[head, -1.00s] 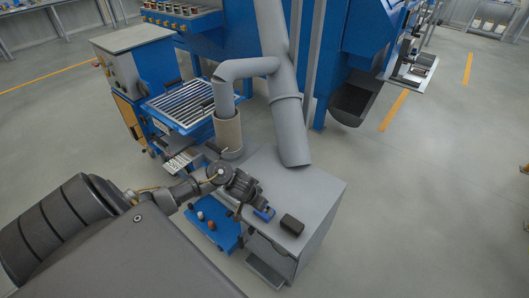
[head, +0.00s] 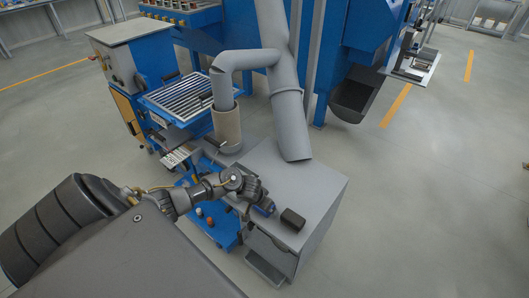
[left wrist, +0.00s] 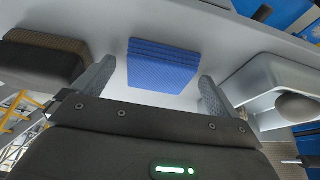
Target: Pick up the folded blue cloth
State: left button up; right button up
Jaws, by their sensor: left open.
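The folded blue cloth (left wrist: 162,67) lies on the grey cabinet top, seen in the left wrist view between and just beyond my two fingers. In the head view only a small part of the cloth (head: 266,206) shows beside my gripper. My left gripper (left wrist: 157,92) is open, with one finger on each side of the cloth and a gap to both. In the head view my left gripper (head: 259,204) is over the cabinet's near left edge, its fingers mostly hidden. My right gripper is not in view.
A grey duct (head: 290,110) comes down at the cabinet's back. A blue cart (head: 215,222) with small items stands to the left. The cabinet's right part is clear.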

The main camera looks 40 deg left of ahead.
pick_arm(q)
jog(key=c, duration=1.1)
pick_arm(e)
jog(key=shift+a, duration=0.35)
pick_arm(q)
jog(key=shift+o, duration=0.2)
jog(key=shift+r, duration=0.15)
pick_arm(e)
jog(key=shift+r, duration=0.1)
pick_arm(q)
jog(key=shift+r, duration=0.25)
notch_tip(320, 180, up, 2)
jog(key=shift+r+p, duration=0.15)
jog(key=shift+p, duration=0.5)
jog(key=a+r, duration=0.1)
jog(key=s+a+r+p, duration=0.1)
jog(key=r, duration=0.1)
jog(key=s+a+r+p, duration=0.1)
jog(key=r, duration=0.1)
jog(key=shift+a+r, duration=0.15)
jog(key=shift+a, duration=0.15)
jog(key=s+a+r, duration=0.4)
jog(key=s+a, duration=0.1)
jog(key=a, duration=0.3)
jog(key=shift+s+a+r, duration=0.15)
jog(key=shift+s+r, duration=0.05)
jog(key=shift+r, duration=0.15)
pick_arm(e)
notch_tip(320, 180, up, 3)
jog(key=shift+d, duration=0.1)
